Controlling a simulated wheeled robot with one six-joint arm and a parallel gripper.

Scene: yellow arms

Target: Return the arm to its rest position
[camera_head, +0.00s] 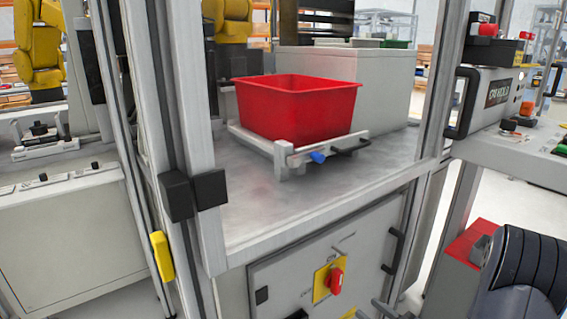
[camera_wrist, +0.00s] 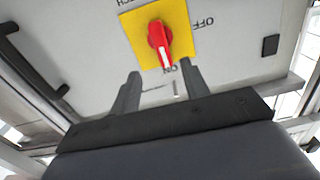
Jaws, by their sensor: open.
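My gripper (camera_wrist: 160,74) shows in the wrist view with its two grey fingers apart and nothing between them. It faces a panel with a red rotary knob (camera_wrist: 160,42) on a yellow plate (camera_wrist: 180,14). The knob lies beyond the fingertips, and a gap seems to separate them. The knob's long side points toward the ON label in the wrist view. In the head view the red knob (camera_head: 336,281) and yellow plate (camera_head: 320,284) are on the cabinet front at bottom centre. A dark part of my arm (camera_head: 522,275) fills the bottom right corner; the rest is mostly out of frame.
A red bin (camera_head: 296,108) sits on a metal fixture on the grey table (camera_head: 270,205) above the panel. A metal post (camera_head: 175,110) stands left of it. A black handle (camera_head: 393,252) sticks out right of the knob. A workbench with a controller (camera_head: 490,98) stands at right.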

